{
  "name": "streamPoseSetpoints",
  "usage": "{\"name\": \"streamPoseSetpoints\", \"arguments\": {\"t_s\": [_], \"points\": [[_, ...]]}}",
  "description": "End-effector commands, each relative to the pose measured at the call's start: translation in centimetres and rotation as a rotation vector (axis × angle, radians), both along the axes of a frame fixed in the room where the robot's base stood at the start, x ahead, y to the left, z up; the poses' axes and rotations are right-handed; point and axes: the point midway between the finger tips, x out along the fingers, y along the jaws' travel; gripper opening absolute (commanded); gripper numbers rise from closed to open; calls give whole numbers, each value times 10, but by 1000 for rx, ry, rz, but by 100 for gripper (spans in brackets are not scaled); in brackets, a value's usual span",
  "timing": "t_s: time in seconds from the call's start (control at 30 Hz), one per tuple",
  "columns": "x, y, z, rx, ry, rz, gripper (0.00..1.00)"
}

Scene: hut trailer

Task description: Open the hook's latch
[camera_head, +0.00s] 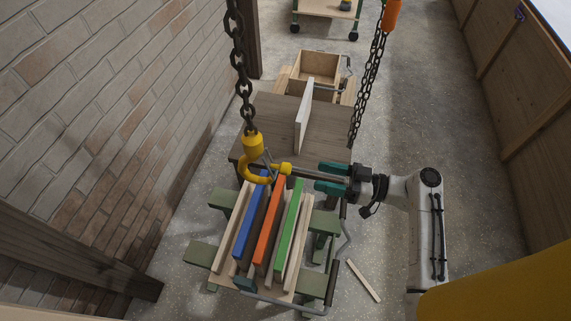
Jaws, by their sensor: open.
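A yellow hook (250,166) hangs from a dark chain (240,60) over the near end of the wooden table. A thin latch (267,158) shows at the hook's mouth; whether it is open or shut is too small to tell. My gripper (322,177) has teal fingers spread apart and comes in from the right. It is to the right of the hook. A yellow knob-like piece (283,168) on a thin grey rod lies between the hook and my fingers; I cannot tell whether the rod touches my gripper.
Blue (249,222), orange (269,224) and green (290,226) bars lie with wooden planks on a green-legged stand below the hook. A second chain (371,75) hangs at the right. A brick wall (110,110) bounds the left. A loose stick (364,281) lies on the floor.

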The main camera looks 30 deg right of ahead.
Motion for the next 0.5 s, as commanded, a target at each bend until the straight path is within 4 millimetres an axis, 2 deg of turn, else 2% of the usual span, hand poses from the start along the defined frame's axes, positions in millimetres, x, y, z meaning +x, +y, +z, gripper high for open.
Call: {"name": "streamPoseSetpoints", "arguments": {"t_s": [0.17, 0.5], "points": [[12, 12, 3, 2, -6, 2, 59], [54, 55, 3, 2, -2, 4, 59]]}}
